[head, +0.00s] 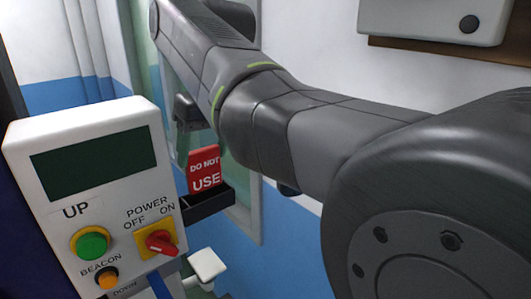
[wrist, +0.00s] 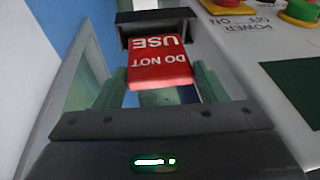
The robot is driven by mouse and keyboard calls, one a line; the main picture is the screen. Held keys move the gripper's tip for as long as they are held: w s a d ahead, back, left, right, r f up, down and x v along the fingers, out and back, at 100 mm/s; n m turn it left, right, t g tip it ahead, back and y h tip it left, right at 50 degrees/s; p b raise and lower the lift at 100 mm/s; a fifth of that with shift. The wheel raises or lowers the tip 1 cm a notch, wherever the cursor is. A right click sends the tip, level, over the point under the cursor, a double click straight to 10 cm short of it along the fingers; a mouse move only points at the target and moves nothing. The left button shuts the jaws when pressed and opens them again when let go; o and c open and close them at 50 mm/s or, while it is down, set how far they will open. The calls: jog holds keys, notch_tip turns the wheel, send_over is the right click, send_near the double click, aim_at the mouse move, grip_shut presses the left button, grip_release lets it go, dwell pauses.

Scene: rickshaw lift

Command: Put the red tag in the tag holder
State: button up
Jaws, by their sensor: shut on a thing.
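The red tag (head: 204,171), lettered DO NOT USE in white, is held by my gripper (wrist: 156,92). In the wrist view the tag (wrist: 160,66) sits between the two greenish fingers. The tag holder (head: 212,203) is a dark, open-topped box on the side of the control box. It also shows at the top of the wrist view (wrist: 140,17). The tag's lower edge is at the holder's opening; I cannot tell how far inside it is. In the head view my arm hides part of the gripper.
The white control box (head: 40,146) with a dark screen, green button, orange beacon button and red power switch (head: 160,242) stands close beside the holder. A white block (head: 207,264) is below the holder. A blue and white wall lies behind.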

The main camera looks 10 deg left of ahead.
aim_at(207, 164)
jog(key=shift+f, duration=2.2)
jog(key=o, duration=1)
jog(key=shift+f, duration=0.1)
jog(key=b+v, duration=0.1)
jog(key=v, duration=1.1)
jog(key=shift+w+a, duration=0.1)
